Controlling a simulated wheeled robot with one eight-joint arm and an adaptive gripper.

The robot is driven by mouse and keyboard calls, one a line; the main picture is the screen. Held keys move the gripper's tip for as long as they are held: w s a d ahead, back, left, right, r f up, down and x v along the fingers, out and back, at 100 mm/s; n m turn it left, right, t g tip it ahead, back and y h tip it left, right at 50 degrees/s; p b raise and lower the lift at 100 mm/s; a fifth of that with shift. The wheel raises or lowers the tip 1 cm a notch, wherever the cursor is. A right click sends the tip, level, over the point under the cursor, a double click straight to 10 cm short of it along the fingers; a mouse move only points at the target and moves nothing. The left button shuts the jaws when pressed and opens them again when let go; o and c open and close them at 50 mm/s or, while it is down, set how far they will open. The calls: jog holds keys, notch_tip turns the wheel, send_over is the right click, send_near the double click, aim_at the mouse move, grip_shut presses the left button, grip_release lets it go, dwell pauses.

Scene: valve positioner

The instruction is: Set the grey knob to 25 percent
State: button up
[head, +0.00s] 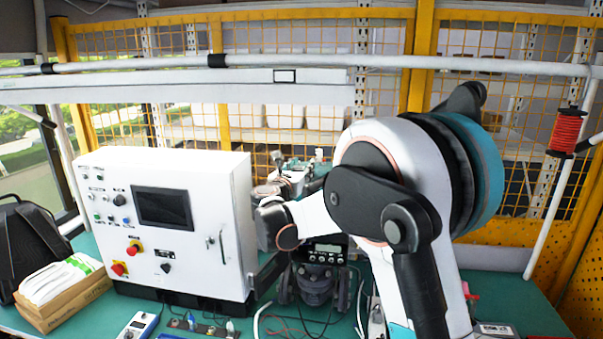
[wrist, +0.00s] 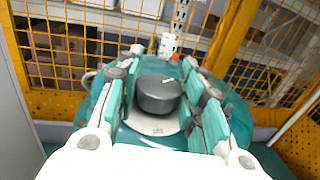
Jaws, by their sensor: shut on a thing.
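The grey knob (wrist: 159,97) is a dark round cap on a pale dial disc (wrist: 155,124) in the wrist view. A small light mark shows on its top far edge. The print on the disc is too small to read. My gripper (wrist: 162,80) has its two teal-padded fingers on either side of the knob, shut on it. The disc sits on a teal rounded housing (wrist: 140,138). In the head view my arm covers much of the middle, and I cannot make out the knob or fingertips there.
A white control cabinet (head: 158,255) with a screen and buttons stands left of my arm. A dark device with a small display (head: 326,250) stands on the green bench (head: 510,300) below my arm. Cables and small tools lie in front. A yellow mesh fence (head: 290,40) is behind.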

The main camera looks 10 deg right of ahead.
jog(key=m+g+h, duration=0.1)
jog(key=h, duration=0.1)
jog(key=m+g+h, duration=0.2)
jog(key=shift+w+a+m+g, duration=0.1)
jog(key=shift+a+m+g, duration=0.05)
jog(key=shift+m+g, duration=0.15)
jog(key=shift+m+g+h, duration=1.5)
jog(key=shift+m+g, duration=0.2)
jog(key=shift+g, duration=0.6)
jog(key=o, duration=1.1)
jog(key=shift+b, duration=0.3)
jog(key=v, duration=1.1)
jog(key=shift+a, duration=0.4)
